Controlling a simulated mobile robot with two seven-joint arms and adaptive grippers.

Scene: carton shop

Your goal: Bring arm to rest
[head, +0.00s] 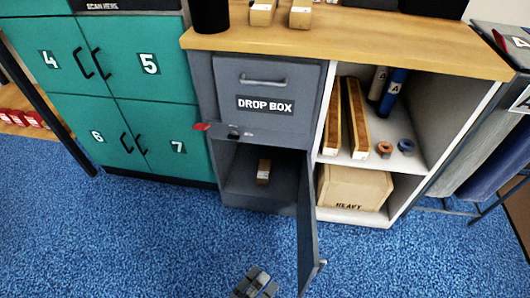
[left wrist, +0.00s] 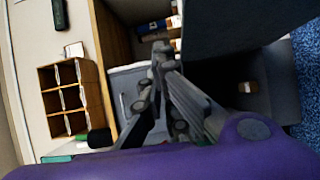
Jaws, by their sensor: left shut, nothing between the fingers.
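My left gripper (head: 256,284) shows at the bottom middle of the head view, low in front of the drop box cabinet. It is shut and empty. In the left wrist view its closed fingers (left wrist: 162,52) point toward the cabinet. The drop box (head: 265,88) is a grey cabinet with a closed upper flap and an open lower compartment. Its door (head: 308,230) stands swung out to the right of the gripper. A small carton (head: 263,171) lies inside the compartment; it also shows in the left wrist view (left wrist: 248,87). My right gripper is not in view.
Teal lockers (head: 140,62) stand at the left, doors closed. A wooden counter (head: 350,40) runs above the cabinet. The open shelf at the right holds long cartons (head: 357,115), tape rolls and a heavy box (head: 352,190). Blue carpet (head: 110,240) is clear at the left.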

